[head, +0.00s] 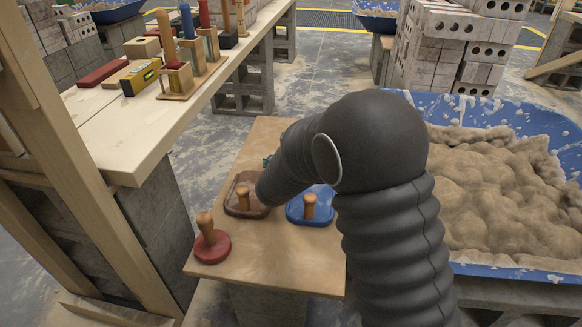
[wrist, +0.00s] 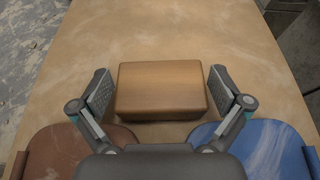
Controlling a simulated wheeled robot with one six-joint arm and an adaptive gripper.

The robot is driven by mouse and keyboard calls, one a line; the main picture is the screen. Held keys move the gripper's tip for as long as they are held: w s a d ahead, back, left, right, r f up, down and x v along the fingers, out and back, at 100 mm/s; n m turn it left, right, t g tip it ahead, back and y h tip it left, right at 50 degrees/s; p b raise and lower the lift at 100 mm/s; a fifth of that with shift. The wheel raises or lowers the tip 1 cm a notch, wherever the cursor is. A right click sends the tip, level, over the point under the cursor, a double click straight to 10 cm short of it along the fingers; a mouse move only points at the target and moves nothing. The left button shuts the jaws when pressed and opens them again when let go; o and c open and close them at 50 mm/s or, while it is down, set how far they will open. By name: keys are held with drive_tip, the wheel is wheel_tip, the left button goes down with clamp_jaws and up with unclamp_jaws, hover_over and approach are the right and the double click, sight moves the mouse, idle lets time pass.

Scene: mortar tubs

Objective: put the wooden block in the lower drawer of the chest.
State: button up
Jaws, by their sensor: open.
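The wooden block (wrist: 162,88), a plain brown block with rounded edges, lies on the small wooden table (wrist: 155,35) in the wrist view. My gripper (wrist: 162,86) is open, with one finger on each side of the block and a narrow gap at both sides. It is not closed on the block. In the head view my dark arm hides the block and most of the gripper. No chest or drawer shows in either view.
A brown float (head: 236,207), a blue float (head: 295,211) and a red round float (head: 222,248) stand on the small table (head: 255,275). A workbench (head: 135,130) with tools is at left. A blue mortar tub (head: 480,112) is at right.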

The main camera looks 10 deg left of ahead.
drive_tip(key=shift+w, duration=0.15)
drive_tip(key=c, duration=1.1)
drive_tip(key=shift+r, duration=0.1)
